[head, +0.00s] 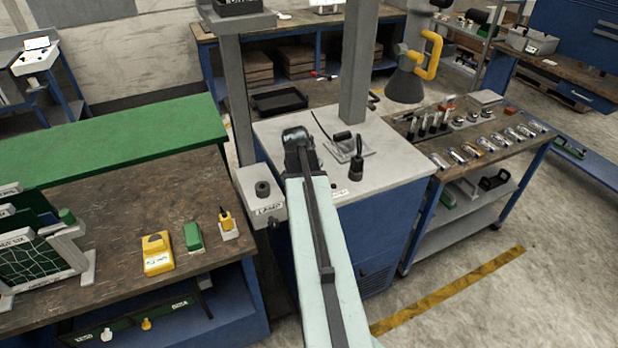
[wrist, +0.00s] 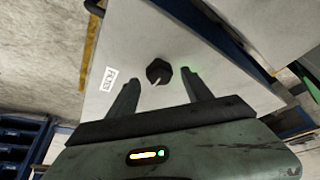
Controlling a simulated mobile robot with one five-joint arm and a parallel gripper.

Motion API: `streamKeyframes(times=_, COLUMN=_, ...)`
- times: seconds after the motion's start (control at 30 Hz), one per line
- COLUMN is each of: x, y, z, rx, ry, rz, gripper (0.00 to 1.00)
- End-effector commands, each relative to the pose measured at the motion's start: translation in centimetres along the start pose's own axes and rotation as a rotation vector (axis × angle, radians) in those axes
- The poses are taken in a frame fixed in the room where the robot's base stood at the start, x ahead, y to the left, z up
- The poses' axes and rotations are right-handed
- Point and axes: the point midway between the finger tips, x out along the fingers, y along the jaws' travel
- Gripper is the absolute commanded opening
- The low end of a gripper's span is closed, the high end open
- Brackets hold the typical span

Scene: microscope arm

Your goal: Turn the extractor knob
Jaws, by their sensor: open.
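A black knob (wrist: 159,71) with a white pointer mark stands on the pale grey top (wrist: 225,92) of a cabinet in the wrist view. A small white label (wrist: 108,78), too small to read surely, lies to its left. My gripper (wrist: 160,82) is open, with one dark finger on each side of the knob in the picture. I cannot tell whether the fingers touch it or are still above it. In the head view my arm reaches over the cabinet top (head: 400,160), and this knob does not show, probably hidden behind the arm.
A box labelled LAMP (head: 262,203) with its own black knob stands left of my arm. A grey post (head: 356,70) rises from the cabinet. A workbench (head: 130,215) is on the left, a cart with small tools (head: 480,170) on the right.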

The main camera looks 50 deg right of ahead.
Motion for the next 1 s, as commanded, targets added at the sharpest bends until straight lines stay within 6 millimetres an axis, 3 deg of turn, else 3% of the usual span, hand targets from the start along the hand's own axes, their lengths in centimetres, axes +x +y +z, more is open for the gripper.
streamKeyframes(times=0.03, x=-1.6, y=0.1, z=-0.2, rx=-0.001, ry=0.0, rz=0.0, gripper=0.59)
streamKeyframes(times=0.1, x=-3.0, y=0.1, z=-0.3, rx=0.0, ry=0.0, rz=0.0, gripper=0.59)
streamKeyframes(times=0.3, x=-6.3, y=0.1, z=-0.2, rx=0.001, ry=0.0, rz=0.0, gripper=0.59)
streamKeyframes(times=1.0, x=-6.2, y=0.1, z=0.0, rx=0.002, ry=0.0, rz=0.001, gripper=0.59)
